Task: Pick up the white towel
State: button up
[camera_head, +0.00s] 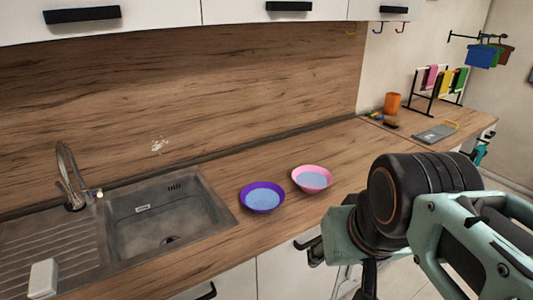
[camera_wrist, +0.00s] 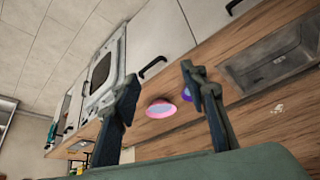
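A dark rack (camera_head: 433,97) at the far right end of the counter holds several coloured cloths, pink, yellow and green among them. A pale strip between the pink and yellow cloths looks like the white towel (camera_head: 440,79), but it is small and partly hidden. I cannot make out the towel in the wrist view. My gripper (camera_wrist: 160,77) is open, with its two dark fingers apart and nothing held between them. In the head view it is low at the right, in front of the counter, well away from the rack.
A purple bowl (camera_head: 262,197) and a pink bowl (camera_head: 312,179) stand on the counter right of the sink (camera_head: 170,215). An orange cup (camera_head: 392,103) and a grey board (camera_head: 436,132) lie near the rack. Coloured cups (camera_head: 482,55) hang on the right wall. White cabinets (camera_head: 280,12) hang overhead.

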aim_at(42, 282)
jog(key=u, duration=1.95)
jog(key=z, duration=1.55)
jog(key=u, duration=1.1)
